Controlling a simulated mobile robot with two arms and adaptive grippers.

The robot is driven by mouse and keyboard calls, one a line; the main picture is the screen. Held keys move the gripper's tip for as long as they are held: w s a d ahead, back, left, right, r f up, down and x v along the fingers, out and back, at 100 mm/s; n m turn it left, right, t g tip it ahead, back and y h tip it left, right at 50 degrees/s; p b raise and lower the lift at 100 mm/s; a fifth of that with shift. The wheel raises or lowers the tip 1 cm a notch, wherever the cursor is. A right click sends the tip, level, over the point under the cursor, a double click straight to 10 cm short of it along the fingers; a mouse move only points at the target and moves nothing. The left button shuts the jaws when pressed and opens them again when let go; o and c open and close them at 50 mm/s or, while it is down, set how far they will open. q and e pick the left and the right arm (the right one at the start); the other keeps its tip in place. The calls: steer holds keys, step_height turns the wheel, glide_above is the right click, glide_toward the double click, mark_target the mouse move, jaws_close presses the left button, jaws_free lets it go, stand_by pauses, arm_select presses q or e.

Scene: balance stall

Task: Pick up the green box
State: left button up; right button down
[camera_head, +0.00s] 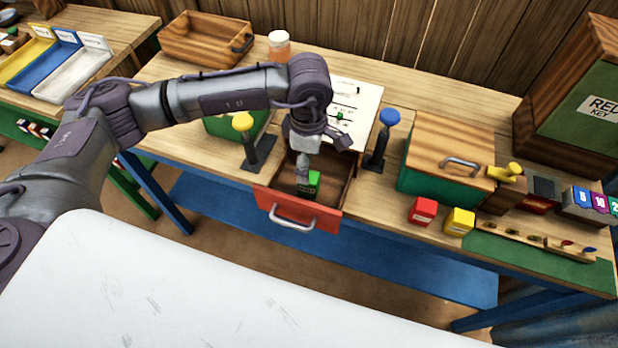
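A small green box (314,180) with dark sides sits inside the open red-fronted drawer (296,214) of the middle table. My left arm reaches in from the left, and its gripper (304,172) points down into the drawer, right at the green box. The fingers overlap the box's left side in this view. Whether they touch or hold it, and whether they are open or shut, cannot be told. My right gripper is not in view.
A yellow-topped lever (243,122) and a blue-topped lever (389,118) flank the drawer. A green box with a wooden lid (450,150), a red block (423,211) and a yellow block (459,221) stand to the right. A wooden tray (200,38) is behind.

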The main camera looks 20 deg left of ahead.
arm_select(q)
step_height(320, 180, down, 3)
steer(key=shift+f, duration=0.1)
steer(key=shift+f+p, duration=0.1)
steer(key=shift+p, duration=0.4)
step_height(320, 180, down, 4)
steer(key=shift+s+r+p, duration=0.1)
steer(key=shift+r+p, duration=0.05)
steer(key=shift+p, duration=0.9)
steer(key=shift+f, duration=0.6)
steer(key=c, duration=1.3)
